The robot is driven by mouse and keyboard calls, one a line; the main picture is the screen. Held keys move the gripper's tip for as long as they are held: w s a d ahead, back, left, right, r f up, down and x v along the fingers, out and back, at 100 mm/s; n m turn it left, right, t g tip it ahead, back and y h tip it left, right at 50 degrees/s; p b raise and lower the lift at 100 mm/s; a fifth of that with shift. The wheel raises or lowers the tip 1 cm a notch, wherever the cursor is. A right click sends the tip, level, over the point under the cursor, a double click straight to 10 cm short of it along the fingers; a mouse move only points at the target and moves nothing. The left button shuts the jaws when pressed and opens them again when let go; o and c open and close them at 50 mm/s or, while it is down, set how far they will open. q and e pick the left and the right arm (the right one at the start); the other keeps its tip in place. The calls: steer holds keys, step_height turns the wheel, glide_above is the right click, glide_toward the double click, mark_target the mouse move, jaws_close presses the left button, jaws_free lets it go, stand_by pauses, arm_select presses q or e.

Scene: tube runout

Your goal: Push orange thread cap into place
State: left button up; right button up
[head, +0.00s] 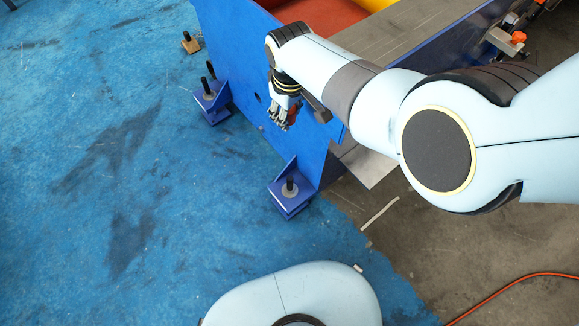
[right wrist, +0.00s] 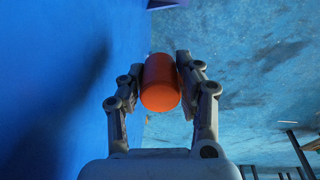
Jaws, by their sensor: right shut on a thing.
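The orange thread cap (right wrist: 160,84) sits between the two fingers of my right gripper (right wrist: 162,70) in the right wrist view. The fingers are shut on its sides. In the head view my right gripper (head: 280,119) hangs close in front of the blue panel of the machine (head: 300,140). Only a small orange-red bit of the cap shows there, beside the gripper. In the wrist view the blue panel (right wrist: 60,80) fills the left side, with the gripper's shadow on it. I cannot tell whether the cap touches the panel. My left gripper is not in view.
Blue bracket feet with black bolts stand on the floor along the panel, one (head: 290,193) near and one (head: 211,97) farther left. The blue-painted floor (head: 100,200) at left is open. An orange cable (head: 510,287) lies on bare concrete at lower right.

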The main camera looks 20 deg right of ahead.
arm_select(q)
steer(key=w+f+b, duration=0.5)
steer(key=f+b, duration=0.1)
steer(key=b, duration=0.1)
arm_select(e)
steer(key=f+m+b, duration=0.4)
steer(key=f+m, duration=0.2)
steer(key=f, duration=0.1)
steer(key=s+f+m+g+b, duration=0.1)
steer(key=f+m+b, duration=0.3)
steer(key=f+m, duration=0.3)
steer(key=s+f+m+b, duration=0.1)
steer(key=f+m+b, duration=0.3)
steer(key=f+m, duration=0.2)
step_height(320, 180, down, 2)
steer(key=shift+f+g+b, duration=0.1)
steer(key=shift+g+b, duration=0.3)
steer(key=shift+m, duration=0.4)
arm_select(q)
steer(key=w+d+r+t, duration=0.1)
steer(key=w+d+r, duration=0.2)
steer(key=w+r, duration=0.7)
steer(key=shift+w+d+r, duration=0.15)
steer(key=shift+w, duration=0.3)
arm_select(e)
steer(key=shift+r, duration=0.2)
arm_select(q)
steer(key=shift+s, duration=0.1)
arm_select(e)
steer(key=shift+a, duration=0.1)
